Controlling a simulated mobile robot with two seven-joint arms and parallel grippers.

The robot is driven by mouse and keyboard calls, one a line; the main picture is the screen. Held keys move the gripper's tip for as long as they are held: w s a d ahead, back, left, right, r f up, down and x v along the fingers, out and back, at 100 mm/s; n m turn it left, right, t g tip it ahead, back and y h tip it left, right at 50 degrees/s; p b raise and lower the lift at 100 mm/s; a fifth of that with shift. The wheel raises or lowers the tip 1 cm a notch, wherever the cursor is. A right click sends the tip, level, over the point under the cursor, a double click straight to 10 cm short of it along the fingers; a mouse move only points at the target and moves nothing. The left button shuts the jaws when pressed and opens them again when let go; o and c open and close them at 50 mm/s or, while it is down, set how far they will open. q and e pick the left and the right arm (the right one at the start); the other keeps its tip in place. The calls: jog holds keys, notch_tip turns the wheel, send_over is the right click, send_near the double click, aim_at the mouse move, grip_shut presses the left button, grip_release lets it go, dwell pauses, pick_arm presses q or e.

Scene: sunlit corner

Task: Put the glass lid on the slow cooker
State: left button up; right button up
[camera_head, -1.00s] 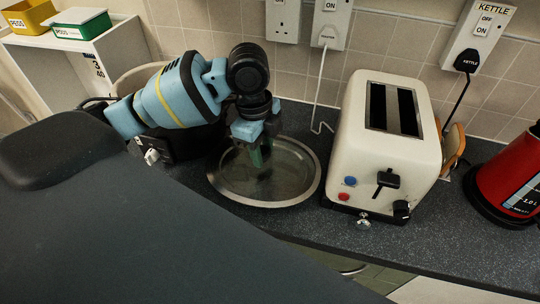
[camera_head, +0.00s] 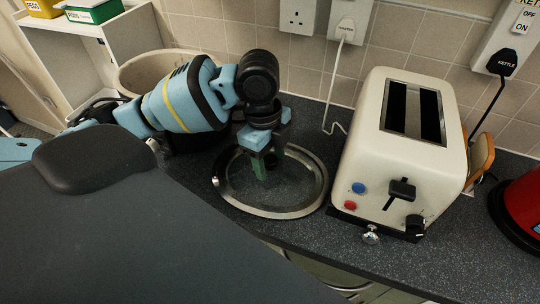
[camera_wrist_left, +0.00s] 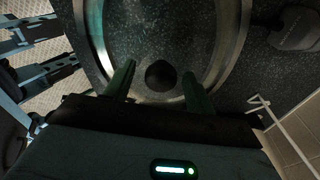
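The glass lid (camera_head: 268,213) lies flat on the dark worktop, a clear disc with a wide metal rim, left of the toaster. Its dark round knob (camera_wrist_left: 160,75) shows in the left wrist view. My left gripper (camera_head: 266,168) points down over the middle of the lid. In the left wrist view its fingers (camera_wrist_left: 158,84) are apart, one on each side of the knob, with gaps between. The slow cooker (camera_head: 140,72) stands behind my left arm, its cream rim showing and its lower part mostly hidden.
A cream toaster (camera_head: 432,166) stands close right of the lid. A red kettle (camera_head: 522,205) is at the right edge. A white cable (camera_head: 332,100) hangs from a wall socket behind the lid. The worktop's front edge is close before the lid.

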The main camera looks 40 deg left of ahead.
jog(key=shift+s+f, duration=0.2)
pick_arm(q)
jog(key=shift+r, duration=0.2)
notch_tip(320, 180, up, 12)
jog(key=a+p, duration=0.1)
jog(key=shift+a+p, duration=0.2)
jog(key=shift+p, duration=0.15)
jog(key=shift+o, duration=0.5)
jog(key=shift+f, duration=0.1)
pick_arm(e)
jog(key=shift+w+d+r, duration=0.1)
jog(key=shift+w+r, duration=0.3)
jog(key=shift+r, duration=0.25)
jog(key=shift+w+d+r, duration=0.1)
jog(key=shift+w+r, duration=0.3)
jog(key=shift+r, duration=0.2)
